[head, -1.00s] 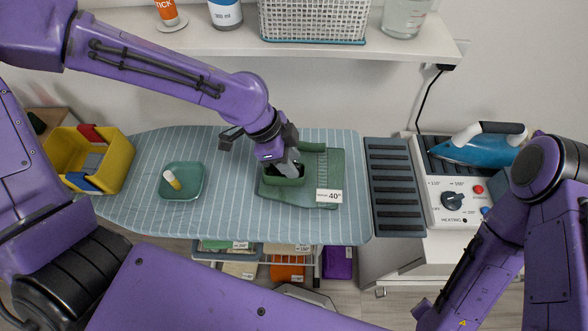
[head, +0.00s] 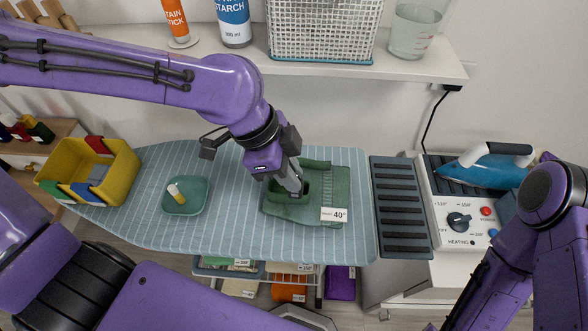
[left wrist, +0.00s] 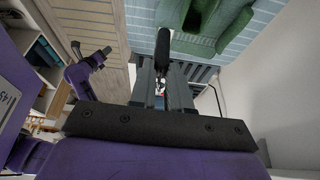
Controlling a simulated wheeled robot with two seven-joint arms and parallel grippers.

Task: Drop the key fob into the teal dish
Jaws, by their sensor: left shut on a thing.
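The head view hides the fob behind the fingers and holder.
A yellow bin (head: 120,181) stands at the board's left end. A dark ribbed rest (head: 400,210) and a blue iron (head: 490,168) are at the right. A shelf (head: 220,58) with bottles and a basket (head: 320,30) is behind. The board between dish and mat is clear.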

